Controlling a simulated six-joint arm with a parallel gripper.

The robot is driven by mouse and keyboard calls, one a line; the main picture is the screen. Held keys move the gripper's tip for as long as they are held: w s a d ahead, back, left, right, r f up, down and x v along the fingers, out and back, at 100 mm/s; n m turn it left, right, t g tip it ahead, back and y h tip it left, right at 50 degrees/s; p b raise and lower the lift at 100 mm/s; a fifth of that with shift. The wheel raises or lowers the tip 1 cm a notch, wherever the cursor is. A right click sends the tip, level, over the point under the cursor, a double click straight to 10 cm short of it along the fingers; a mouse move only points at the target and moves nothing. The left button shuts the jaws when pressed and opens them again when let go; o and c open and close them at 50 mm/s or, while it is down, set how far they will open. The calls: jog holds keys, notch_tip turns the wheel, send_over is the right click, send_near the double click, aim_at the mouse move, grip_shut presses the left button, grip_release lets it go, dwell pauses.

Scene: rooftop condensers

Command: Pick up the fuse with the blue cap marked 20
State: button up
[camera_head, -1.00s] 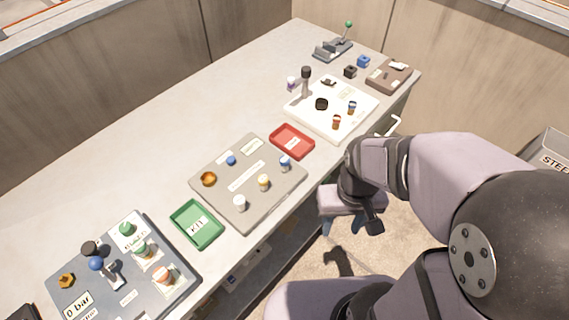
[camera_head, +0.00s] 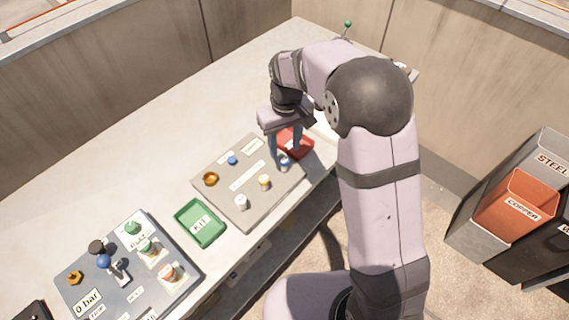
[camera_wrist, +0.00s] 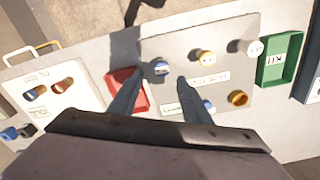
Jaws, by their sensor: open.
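A fuse with a blue cap (camera_head: 284,165) stands on the grey panel (camera_head: 213,197) at its corner near the red tray. It also shows in the wrist view (camera_wrist: 162,67); its number is too small to read. My gripper (camera_head: 285,153) is open, its fingers pointing down above that fuse. In the wrist view the fingertips (camera_wrist: 160,78) lie on either side of the fuse, with nothing held between them. A fuse with a yellowish cap (camera_head: 264,182) and one with a white cap (camera_head: 241,202) stand along the same edge.
The red tray (camera_head: 305,151) lies close beside my gripper. A blue knob (camera_head: 232,160) and an orange ring (camera_head: 210,179) sit on the panel's far side. A green tray (camera_head: 183,223) lies left of it. A white board (camera_wrist: 52,112) holds other fuses.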

aim_at(285, 160)
jog(key=shift+s+r+n, duration=0.25)
jog(key=shift+r+n, duration=0.35)
jog(key=shift+n, duration=0.1)
jog(key=shift+f+p, duration=1.7)
jog(key=shift+f, duration=2)
grip_shut()
